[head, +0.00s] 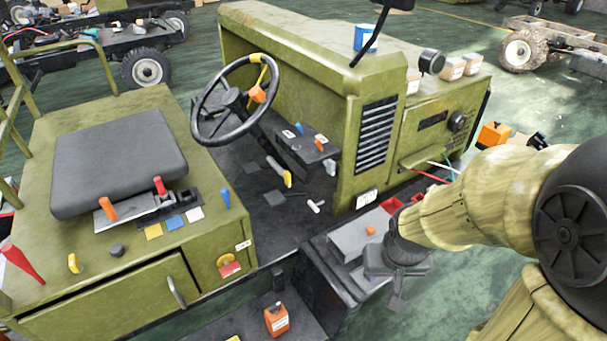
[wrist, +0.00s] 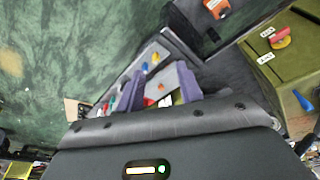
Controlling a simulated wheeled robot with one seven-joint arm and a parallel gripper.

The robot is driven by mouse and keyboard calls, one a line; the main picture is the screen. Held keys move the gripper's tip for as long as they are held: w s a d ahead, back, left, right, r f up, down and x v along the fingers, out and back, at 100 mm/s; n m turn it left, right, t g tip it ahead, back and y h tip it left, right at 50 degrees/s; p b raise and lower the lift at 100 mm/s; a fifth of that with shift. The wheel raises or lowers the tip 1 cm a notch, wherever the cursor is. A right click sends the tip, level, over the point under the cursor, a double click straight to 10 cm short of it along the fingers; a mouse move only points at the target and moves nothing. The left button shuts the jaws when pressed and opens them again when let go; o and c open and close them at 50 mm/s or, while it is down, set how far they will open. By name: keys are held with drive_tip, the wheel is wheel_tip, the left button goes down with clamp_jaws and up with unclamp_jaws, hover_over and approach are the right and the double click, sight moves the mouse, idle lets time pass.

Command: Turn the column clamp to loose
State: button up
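The steering wheel (head: 235,100) stands on its column at the middle of the vehicle in the head view. An orange knob (head: 258,95) and a yellow lever (head: 256,62) show by the wheel and column. I cannot tell which of them is the column clamp, and no loose marking is readable. My gripper (head: 397,290) hangs low at the vehicle's right side, well apart from the column, over a grey box. In the wrist view its two fingers (wrist: 160,76) are apart with nothing held between them. The column does not show there.
A small orange piece (head: 370,230) lies on the grey box (head: 352,236) near my gripper. The black seat (head: 118,162) and several coloured levers are at left. The green hood (head: 300,45) rises behind the wheel.

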sight(290, 178)
idle(0.3)
drive_tip(key=w+a+f+n+t+y+b, duration=0.15)
drive_tip(key=w+f+t+b, duration=0.35)
drive_tip(key=w, duration=0.6)
drive_tip(key=w+a+f+n+t+b, duration=0.15)
drive_tip(key=w+f+b, duration=0.4)
drive_tip(key=w, duration=0.55)
drive_tip(key=w+a+f+n+t+y+b, duration=0.2)
drive_tip(key=w+a+t+y+b, duration=0.1)
drive_tip(key=w+a+y+b, duration=0.1)
drive_tip(key=w+a+f+n+t+y+b, duration=0.1)
drive_tip(key=w+a+f+t+y+b, duration=0.1)
drive_tip(key=w+a+b, duration=0.4)
drive_tip(key=shift+w+a+f+n+t+y, duration=0.25)
drive_tip(key=shift+w+f+n+t+y, duration=0.3)
drive_tip(key=shift+y, duration=0.7)
drive_tip(key=shift+w+r, duration=0.1)
drive_tip(key=shift+r, duration=0.05)
drive_tip(key=p+x, duration=0.2)
drive_tip(key=x, duration=1.5)
drive_tip(key=shift+w+a+p, duration=0.1)
drive_tip(key=shift+a+p, duration=0.1)
drive_tip(key=shift+p, duration=0.1)
